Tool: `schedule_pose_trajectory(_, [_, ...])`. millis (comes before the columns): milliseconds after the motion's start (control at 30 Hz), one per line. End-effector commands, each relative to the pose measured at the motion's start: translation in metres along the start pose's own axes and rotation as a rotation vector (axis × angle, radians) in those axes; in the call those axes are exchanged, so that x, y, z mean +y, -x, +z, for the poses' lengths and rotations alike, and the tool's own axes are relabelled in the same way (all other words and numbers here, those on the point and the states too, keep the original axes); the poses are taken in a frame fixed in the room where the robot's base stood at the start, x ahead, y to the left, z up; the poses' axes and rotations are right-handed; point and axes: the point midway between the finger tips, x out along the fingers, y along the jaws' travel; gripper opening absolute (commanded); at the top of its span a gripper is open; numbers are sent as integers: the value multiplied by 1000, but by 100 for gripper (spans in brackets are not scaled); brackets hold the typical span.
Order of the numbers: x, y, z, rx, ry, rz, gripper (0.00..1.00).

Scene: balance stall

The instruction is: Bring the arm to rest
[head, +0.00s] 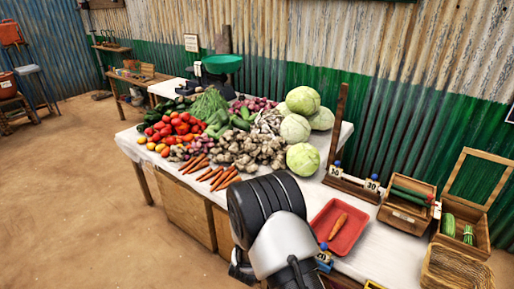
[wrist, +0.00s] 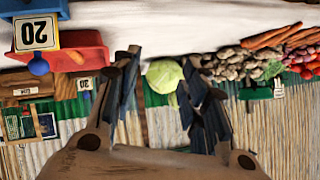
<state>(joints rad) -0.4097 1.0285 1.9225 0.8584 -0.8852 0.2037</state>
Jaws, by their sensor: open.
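My gripper (wrist: 161,66) shows in the wrist view with its two dark fingers spread apart and nothing between them. A green cabbage (wrist: 164,76) shows beyond the gap, well behind the fingers. In the head view my arm (head: 274,222) rises at the bottom middle, in front of the stall table (head: 393,250). The fingers cannot be made out clearly there. The wrist view is upside down, with the table's white cloth (wrist: 190,18) along its top.
The table bears heaped vegetables, cabbages (head: 302,158) and a green-pan scale (head: 222,64). A red tray (head: 338,228) with a carrot lies close right of my arm. Wooden crates (head: 407,206) stand farther right. Bare floor (head: 75,200) is free at left.

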Motion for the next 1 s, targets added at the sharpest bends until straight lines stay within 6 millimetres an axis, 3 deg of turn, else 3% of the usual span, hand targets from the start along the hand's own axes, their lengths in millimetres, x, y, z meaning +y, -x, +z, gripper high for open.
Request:
schedule_pose_trajectory(33, [-16,11,-24,-38,-14,-31,40])
schedule_pose_trajectory(233, [-55,69,-88,-212,16,-148,40])
schedule_pose_trajectory(467, [-55,162,-149,-366,126,-253,40])
schedule_pose_trajectory(667, [-17,252,-180,-467,271,-294,40])
schedule_pose_trajectory(800, [27,312,-190,-521,383,-283,40])
schedule_pose_trajectory(1000, [102,386,-186,-587,530,-212,40])
